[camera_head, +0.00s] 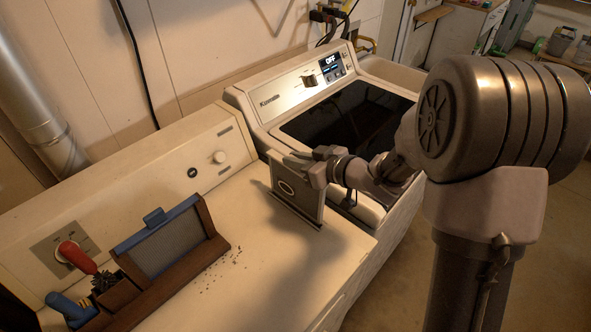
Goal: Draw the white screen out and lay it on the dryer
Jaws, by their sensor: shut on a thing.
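My gripper (318,168) is shut on the upper right part of a pale grey, framed panel, the white screen (298,198), which has an oval mark on its face. The screen stands upright near the right end of the dryer top (262,250), beside the washer. Its lower edge is at the dryer top. I cannot tell whether it rests on the surface, sits in a slot or hangs just above it. The gripper partly covers the screen's top right corner.
A brown wooden holder (180,272) with a blue-framed screen (172,243), a red-handled brush (78,257) and a blue item (70,307) stands at left. Dark crumbs (222,270) lie beside it. The washer (345,112) is at right. The dryer top's front middle is clear.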

